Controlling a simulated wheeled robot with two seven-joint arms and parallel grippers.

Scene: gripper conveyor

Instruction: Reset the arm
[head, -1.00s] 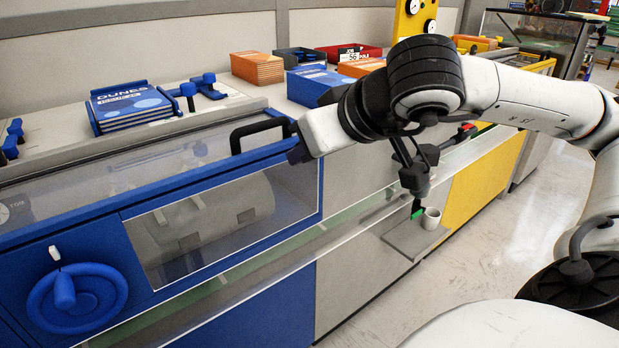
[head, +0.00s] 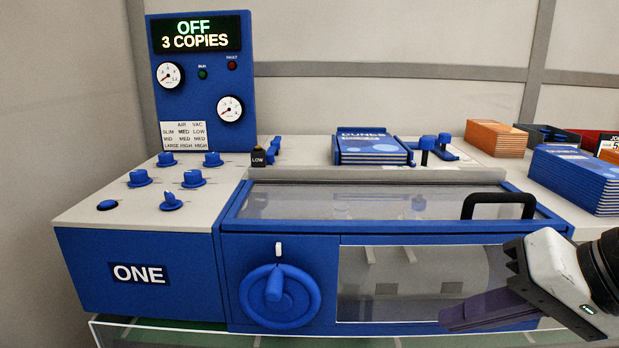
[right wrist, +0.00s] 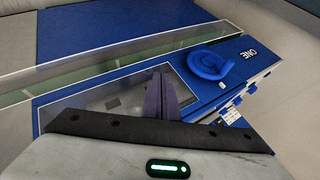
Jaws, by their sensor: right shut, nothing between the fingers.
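My right gripper (head: 480,312) comes in from the right edge of the head view, in front of the clear window of a blue machine (head: 140,280) labelled ONE. Its dark fingers are together and empty, pointing left. In the right wrist view the fingers (right wrist: 163,85) are closed together over the machine's window, with the blue handwheel (right wrist: 212,60) to their right. The handwheel also shows in the head view (head: 280,296), left of the gripper and apart from it. My left gripper is not in view.
The display (head: 195,33) reads OFF, 3 COPIES. Blue knobs (head: 193,178) stand on the machine's top. A blue booklet stack (head: 372,147) sits in a feeder behind the clear lid with its black handle (head: 498,204). More stacks (head: 580,180) stand at right. A glass rail (head: 130,333) runs along the front.

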